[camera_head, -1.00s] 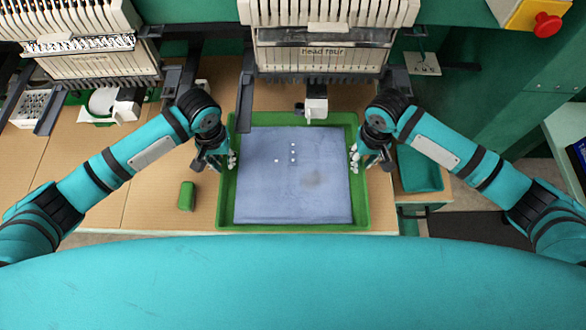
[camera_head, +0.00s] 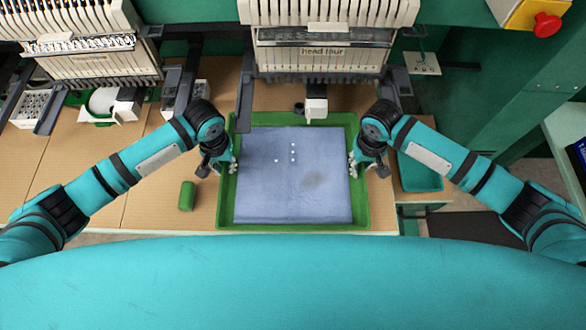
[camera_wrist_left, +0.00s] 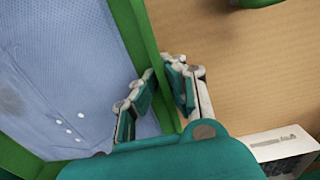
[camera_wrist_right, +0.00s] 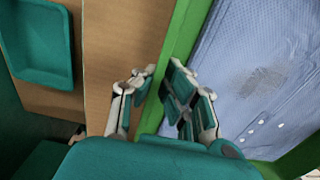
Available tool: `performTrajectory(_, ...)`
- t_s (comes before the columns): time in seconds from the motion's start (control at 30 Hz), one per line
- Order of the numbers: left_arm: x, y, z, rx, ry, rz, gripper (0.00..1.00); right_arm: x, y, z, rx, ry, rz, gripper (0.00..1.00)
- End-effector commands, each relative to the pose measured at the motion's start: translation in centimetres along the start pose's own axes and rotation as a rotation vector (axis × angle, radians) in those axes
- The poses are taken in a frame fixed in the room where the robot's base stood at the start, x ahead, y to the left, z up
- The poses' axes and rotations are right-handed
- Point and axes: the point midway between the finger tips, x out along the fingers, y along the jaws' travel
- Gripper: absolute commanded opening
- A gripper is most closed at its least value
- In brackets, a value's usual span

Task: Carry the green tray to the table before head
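The green tray (camera_head: 226,205) lies on the tan table in the head view, with a folded blue cloth (camera_head: 290,195) filling most of it. My left gripper (camera_head: 233,166) is at the tray's left rim. In the left wrist view, its fingers (camera_wrist_left: 162,80) stand on either side of that rim (camera_wrist_left: 142,35). My right gripper (camera_head: 352,163) is at the right rim, and in the right wrist view its fingers (camera_wrist_right: 163,78) straddle that rim (camera_wrist_right: 185,45). Both look open, with gaps between the fingers. Exact contact with the rims is unclear.
The embroidery head labelled head four (camera_head: 320,60) stands just behind the tray. A small green object (camera_head: 187,196) lies left of the tray. A teal bin (camera_head: 420,170) sits to the right. Another machine head (camera_head: 95,65) is at the back left.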

Motion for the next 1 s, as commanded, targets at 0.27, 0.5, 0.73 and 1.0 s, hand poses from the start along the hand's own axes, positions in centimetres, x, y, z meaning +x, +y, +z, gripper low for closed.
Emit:
performTrajectory(0.27,-0.1,-0.3,-0.1,-0.002,0.001,-0.005,0.00,-0.1,0.3,-0.1,0.002,0.001,0.005,0.00)
performTrajectory(0.5,-0.9,-0.3,-0.1,-0.003,0.001,-0.007,0.00,-0.9,0.3,-0.1,0.003,0.001,0.007,0.00)
performTrajectory(0.73,-3.2,-0.4,-0.1,-0.004,0.001,-0.009,0.00,-3.2,0.4,-0.1,0.004,0.001,0.009,0.00)
performTrajectory(1.0,-5.1,-0.5,-0.1,-0.004,0.000,-0.011,0.00,-5.1,0.5,-0.1,0.004,0.000,0.011,0.00)
